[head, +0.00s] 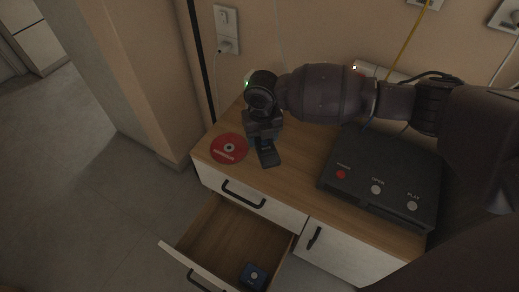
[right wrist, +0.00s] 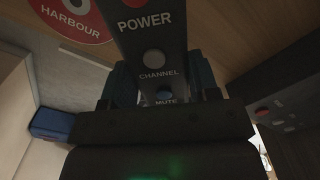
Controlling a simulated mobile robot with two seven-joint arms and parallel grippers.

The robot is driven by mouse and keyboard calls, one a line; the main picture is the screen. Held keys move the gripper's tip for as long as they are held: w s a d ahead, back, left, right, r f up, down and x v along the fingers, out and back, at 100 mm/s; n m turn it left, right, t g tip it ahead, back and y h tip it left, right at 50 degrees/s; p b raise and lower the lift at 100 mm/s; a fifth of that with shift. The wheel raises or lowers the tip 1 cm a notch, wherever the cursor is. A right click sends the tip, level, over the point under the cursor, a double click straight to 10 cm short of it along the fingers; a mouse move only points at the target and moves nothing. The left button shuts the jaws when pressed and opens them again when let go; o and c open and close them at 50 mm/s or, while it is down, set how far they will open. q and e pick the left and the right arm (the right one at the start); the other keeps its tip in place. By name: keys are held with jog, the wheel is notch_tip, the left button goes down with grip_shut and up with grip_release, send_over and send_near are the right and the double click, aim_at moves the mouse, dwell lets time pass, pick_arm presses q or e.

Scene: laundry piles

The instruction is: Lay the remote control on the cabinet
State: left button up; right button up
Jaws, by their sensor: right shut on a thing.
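The dark remote control (head: 268,155) is at the wooden top of the cabinet (head: 300,152), just right of a red disc. In the right wrist view the remote (right wrist: 152,32) shows its POWER, CHANNEL and MUTE labels. My right gripper (head: 263,133) points down and is shut on the remote. The right wrist view shows its fingers (right wrist: 162,82) on both sides of the remote near the MUTE end. I cannot tell whether the remote touches the cabinet top. My left gripper is not in view.
The red disc (head: 229,148) lies at the cabinet's left end. A black player (head: 380,172) with POWER, OPEN and PLAY buttons takes up the right. The top drawer (head: 225,243) is open with a blue object (head: 254,276) inside. Bare wood shows between remote and player.

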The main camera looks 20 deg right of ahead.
jog(key=shift+f, duration=0.55)
notch_tip(320, 180, down, 6)
jog(key=shift+r+b, duration=0.25)
jog(key=shift+b, duration=0.7)
jog(key=shift+f, duration=0.2)
jog(key=shift+r, duration=0.25)
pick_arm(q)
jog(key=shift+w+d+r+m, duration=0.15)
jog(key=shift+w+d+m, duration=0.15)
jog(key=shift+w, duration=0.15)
pick_arm(e)
jog(key=shift+f, duration=0.15)
jog(key=o, duration=1)
jog(key=shift+o, duration=0.2)
